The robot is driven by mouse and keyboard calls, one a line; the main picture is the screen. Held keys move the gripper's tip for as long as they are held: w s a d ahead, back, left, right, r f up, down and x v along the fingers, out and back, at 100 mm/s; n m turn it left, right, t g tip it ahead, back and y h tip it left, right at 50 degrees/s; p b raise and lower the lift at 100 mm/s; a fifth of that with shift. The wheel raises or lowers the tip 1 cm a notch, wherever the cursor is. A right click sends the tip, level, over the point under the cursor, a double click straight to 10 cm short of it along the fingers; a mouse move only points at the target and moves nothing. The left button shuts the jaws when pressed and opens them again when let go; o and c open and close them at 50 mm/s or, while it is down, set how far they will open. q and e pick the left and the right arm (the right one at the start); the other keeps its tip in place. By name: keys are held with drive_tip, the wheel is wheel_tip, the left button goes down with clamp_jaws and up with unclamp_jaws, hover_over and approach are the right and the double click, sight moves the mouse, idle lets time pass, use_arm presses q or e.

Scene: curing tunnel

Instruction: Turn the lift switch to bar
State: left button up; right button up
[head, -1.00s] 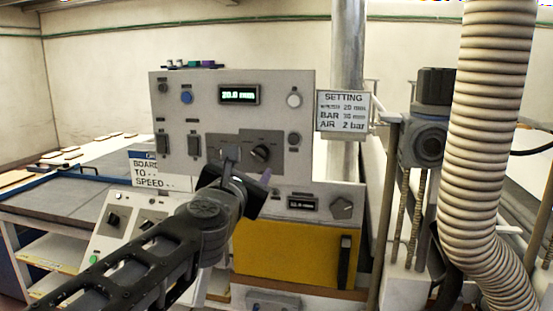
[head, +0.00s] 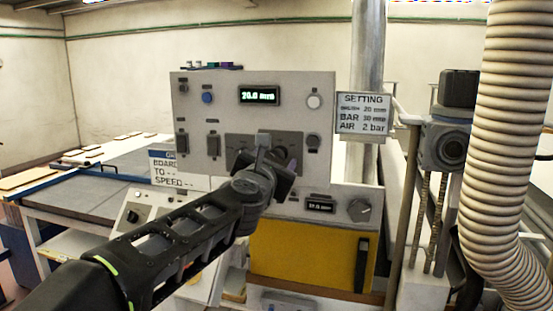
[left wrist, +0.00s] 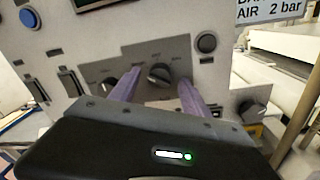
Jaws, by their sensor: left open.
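The control panel (head: 230,115) stands ahead, with a lit display (head: 260,96) reading about 20.0 mm. A darker grey plate (head: 232,143) on it carries the switches. In the left wrist view a black rotary switch (left wrist: 160,74) on this plate (left wrist: 140,53) lies between my fingertips, just beyond them. A second dark knob (left wrist: 108,84) is partly behind the left finger. The labels are too small to read surely. My left gripper (head: 278,155) is open in front of the plate and hides most of it; its purple fingers (left wrist: 158,90) show apart and empty.
A setting sign (head: 363,114) hangs right of the panel, listing BAR 30 mm and AIR 2 bar. A lower knob (head: 359,210) sits beside a small display (head: 320,206). A ribbed hose (head: 510,130) and a motor unit (head: 447,140) stand at right.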

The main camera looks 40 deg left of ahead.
use_arm(q)
drive_tip(key=shift+w+a, duration=0.15)
drive_tip(key=shift+w, duration=0.2)
drive_tip(key=shift+c, duration=0.4)
clamp_jaws()
